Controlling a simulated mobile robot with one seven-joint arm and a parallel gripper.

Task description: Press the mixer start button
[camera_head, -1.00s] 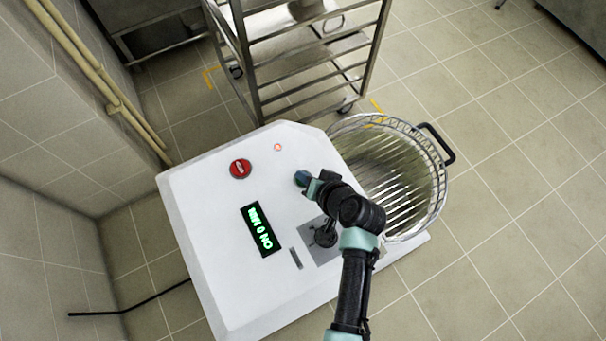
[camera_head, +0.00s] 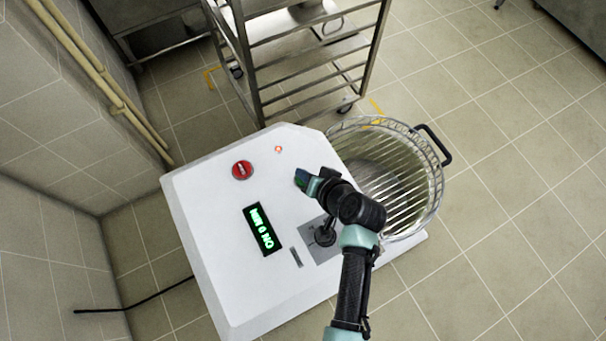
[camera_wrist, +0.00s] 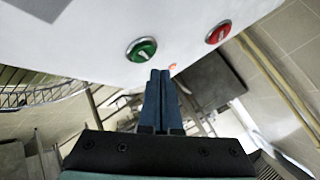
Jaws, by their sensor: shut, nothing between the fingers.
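The mixer's white top panel (camera_head: 215,210) carries a red button (camera_head: 242,170), a small lit orange light (camera_head: 278,149) and a display with green characters (camera_head: 262,229). In the wrist view, a green button (camera_wrist: 141,49) with a white mark and the red button (camera_wrist: 218,32) are in plain sight. My gripper (camera_wrist: 160,74) is shut and empty, its tips just beside and below the green button in that picture; whether they touch the panel I cannot tell. In the head view my gripper (camera_head: 302,180) covers most or all of the green button.
A black lever (camera_head: 325,236) stands on the panel close to my wrist. A wire-guarded metal bowl (camera_head: 395,180) with a black handle (camera_head: 437,143) is right of the panel. A metal rack (camera_head: 300,60) stands behind. Tiled floor at the right is open.

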